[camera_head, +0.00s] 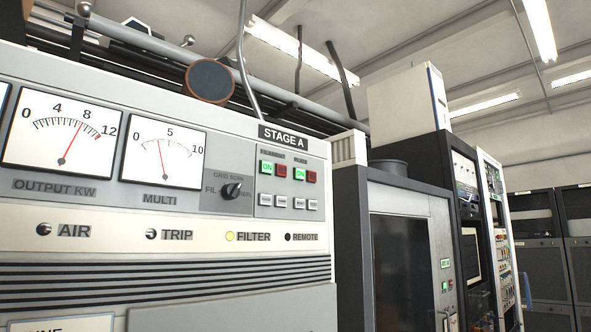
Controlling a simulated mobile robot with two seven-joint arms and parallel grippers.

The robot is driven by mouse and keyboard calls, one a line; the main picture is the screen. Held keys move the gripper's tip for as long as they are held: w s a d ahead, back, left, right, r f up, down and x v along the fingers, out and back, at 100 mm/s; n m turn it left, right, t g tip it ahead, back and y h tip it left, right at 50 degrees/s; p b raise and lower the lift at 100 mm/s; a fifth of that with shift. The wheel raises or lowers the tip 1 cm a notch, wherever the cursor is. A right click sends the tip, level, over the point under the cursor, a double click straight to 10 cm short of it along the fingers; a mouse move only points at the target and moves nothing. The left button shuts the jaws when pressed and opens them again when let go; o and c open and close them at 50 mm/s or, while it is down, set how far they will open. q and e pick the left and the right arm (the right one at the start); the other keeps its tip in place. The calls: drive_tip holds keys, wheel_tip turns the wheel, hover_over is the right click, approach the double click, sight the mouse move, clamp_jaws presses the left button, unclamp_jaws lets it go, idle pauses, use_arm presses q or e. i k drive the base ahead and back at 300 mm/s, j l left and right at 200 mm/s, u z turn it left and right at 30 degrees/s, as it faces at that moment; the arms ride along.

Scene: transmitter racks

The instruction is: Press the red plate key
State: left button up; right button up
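The Stage A panel (283,152) is on the light grey cabinet face, left of centre. Under its sign are two small blurred labels, each above a pair of keys. The right label seems to read as plate. Its pair has a lit green ON key (299,173) and, to its right, a dark red key (312,176). The left pair has a lit green ON key (266,167) and a dark red key (280,169). Neither of my grippers is in view, and nothing covers the keys.
Grey buttons (281,201) sit below the keys, and a black rotary knob (231,190) is to their left. Two meters (161,152) are further left. A dark cabinet (400,240) with a glass door stands to the right. The space before the panel looks clear.

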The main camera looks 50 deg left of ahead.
sight(312, 175)
drive_tip(key=k+u, duration=0.1)
drive_tip(key=u, duration=0.9)
drive_tip(key=k+u, duration=0.15)
drive_tip(key=u, duration=0.35)
